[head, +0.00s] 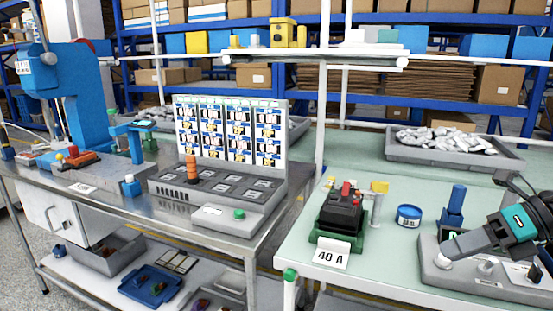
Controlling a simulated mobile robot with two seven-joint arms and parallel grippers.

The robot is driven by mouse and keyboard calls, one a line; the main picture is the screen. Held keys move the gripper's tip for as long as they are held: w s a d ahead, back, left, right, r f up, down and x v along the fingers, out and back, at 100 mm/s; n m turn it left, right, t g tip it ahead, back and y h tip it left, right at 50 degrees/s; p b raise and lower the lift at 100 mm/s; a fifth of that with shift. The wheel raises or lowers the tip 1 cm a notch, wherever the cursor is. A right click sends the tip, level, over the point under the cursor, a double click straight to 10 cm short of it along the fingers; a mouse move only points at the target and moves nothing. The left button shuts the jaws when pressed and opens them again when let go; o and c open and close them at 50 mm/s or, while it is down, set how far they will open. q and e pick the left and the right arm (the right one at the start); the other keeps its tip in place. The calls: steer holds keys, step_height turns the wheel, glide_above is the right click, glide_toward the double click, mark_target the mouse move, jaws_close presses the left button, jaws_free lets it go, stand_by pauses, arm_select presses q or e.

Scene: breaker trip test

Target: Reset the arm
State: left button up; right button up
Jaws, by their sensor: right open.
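My right gripper (450,254), dark with a teal marking, reaches in from the right edge over a grey control box (430,280). Its fingertips are low at the box's left end, close to a pale round knob (443,263); I cannot tell whether they touch it. The jaws look empty. A black breaker (342,208) with red parts on top sits in a green holder (336,240) to the left. A "40 A" card (331,255) stands in front of it. My left gripper is not in view.
A blue upright handle (455,200) rises behind the box, and a blue round tin (408,215) stands left of it. A grey bin of silvery parts (455,146) is at the back. A label board (232,132) and blue press (80,100) stand on the left bench.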

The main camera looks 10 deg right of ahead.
steer(key=s+a+f+m+t+h+p, duration=0.1)
steer(key=s+f+m+t+h, duration=0.1)
steer(key=f+m+t, duration=0.55)
steer(key=s+a+f+m+t+h+p, duration=0.25)
steer(key=f+m, duration=0.65)
steer(key=m, duration=0.6)
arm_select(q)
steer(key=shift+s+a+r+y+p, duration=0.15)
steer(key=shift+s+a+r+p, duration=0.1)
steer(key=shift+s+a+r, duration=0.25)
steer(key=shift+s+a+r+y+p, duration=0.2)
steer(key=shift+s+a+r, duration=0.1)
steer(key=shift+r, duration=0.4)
arm_select(e)
steer(key=s+a+f+m+g+h, duration=0.1)
steer(key=s+a+f+m+g, duration=0.1)
steer(key=s+a+f+m, duration=0.2)
steer(key=s+a+f+m+g+h, duration=0.1)
steer(key=s+a+f+m, duration=0.3)
steer(key=a+m, duration=0.6)
step_height(320, 180, down, 2)
steer(key=shift+a+f+g+h, duration=0.25)
steer(key=shift+a+g+h, duration=0.15)
steer(key=shift+h, duration=0.05)
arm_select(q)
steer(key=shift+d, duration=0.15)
arm_select(e)
steer(key=shift+w+m, duration=0.1)
steer(key=shift+m, duration=0.15)
